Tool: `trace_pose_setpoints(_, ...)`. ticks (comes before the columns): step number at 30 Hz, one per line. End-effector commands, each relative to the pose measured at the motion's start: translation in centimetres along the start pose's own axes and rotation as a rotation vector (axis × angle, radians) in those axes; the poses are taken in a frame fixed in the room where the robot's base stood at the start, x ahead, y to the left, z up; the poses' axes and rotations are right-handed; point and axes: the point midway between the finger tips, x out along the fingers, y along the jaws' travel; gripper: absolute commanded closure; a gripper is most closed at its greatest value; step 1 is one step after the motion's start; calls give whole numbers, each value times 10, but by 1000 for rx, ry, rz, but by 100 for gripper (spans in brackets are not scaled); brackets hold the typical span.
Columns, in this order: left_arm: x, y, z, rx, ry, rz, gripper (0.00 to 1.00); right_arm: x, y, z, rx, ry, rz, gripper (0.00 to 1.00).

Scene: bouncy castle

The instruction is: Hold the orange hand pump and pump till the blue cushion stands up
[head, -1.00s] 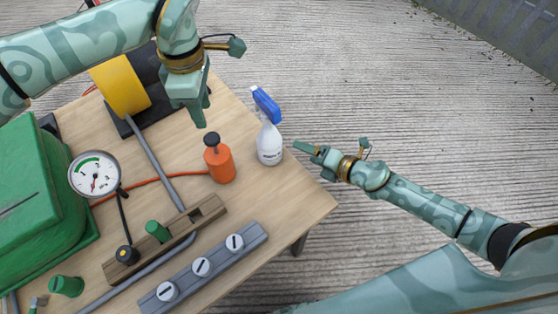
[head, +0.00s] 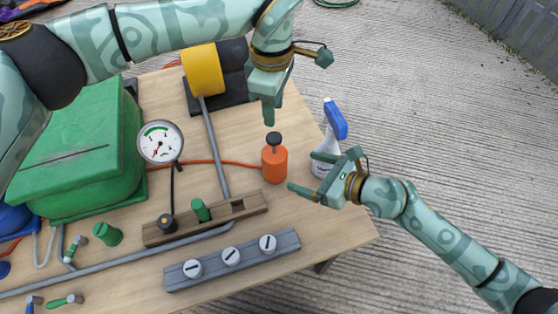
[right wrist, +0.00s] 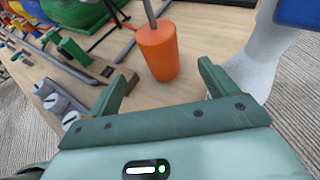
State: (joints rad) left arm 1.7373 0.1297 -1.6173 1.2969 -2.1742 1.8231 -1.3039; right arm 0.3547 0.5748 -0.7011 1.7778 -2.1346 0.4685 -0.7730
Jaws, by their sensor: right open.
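The orange hand pump (head: 274,165) stands upright on the table, its black knob (head: 273,139) raised on a rod. My left gripper (head: 268,112) points down just above the knob, apart from it; its jaw gap is hidden. My right gripper (head: 303,172) is open and empty, just right of the pump. In the right wrist view the pump body (right wrist: 157,52) shows ahead, between and beyond the fingertips (right wrist: 163,72). A blue rounded shape (head: 14,217) at the left edge is partly hidden; I cannot tell if it is the blue cushion.
A white spray bottle with a blue head (head: 336,120) stands close behind my right gripper. A pressure gauge (head: 160,142), a green box-like bulk (head: 80,165), a yellow drum (head: 203,70) and a grey strip with knobs (head: 231,258) take up the table. An orange hose (head: 215,162) meets the pump.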

Motion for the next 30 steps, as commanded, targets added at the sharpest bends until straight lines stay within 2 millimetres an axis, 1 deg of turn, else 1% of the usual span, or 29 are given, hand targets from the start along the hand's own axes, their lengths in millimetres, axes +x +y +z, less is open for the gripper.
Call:
trace_pose_setpoints(1,0,0,0,0,0,0,64,13,0,1,2,-3,0,15)
trace_pose_setpoints(6,0,0,0,0,0,0,64,53,0,2,3,-2,0,15)
trace_pose_setpoints(9,0,0,0,0,0,0,64,73,0,1,2,-2,0,15)
trace_pose_setpoints(12,0,0,0,0,0,0,64,88,0,1,3,-1,0,15)
trace_pose_setpoints(15,0,0,0,0,0,0,64,98,0,0,2,-1,0,15)
trace_pose_setpoints(18,0,0,0,0,0,0,64,104,0,0,2,-1,0,15)
trace_pose_setpoints(26,0,0,0,0,0,0,64,105,0,0,2,0,0,15)
trace_pose_setpoints(27,0,0,0,0,0,0,64,105,0,0,2,0,0,18)
trace_pose_setpoints(29,0,0,0,0,0,0,64,105,0,0,2,0,0,35)
trace_pose_setpoints(30,0,0,0,0,0,0,64,105,0,0,2,0,0,46)
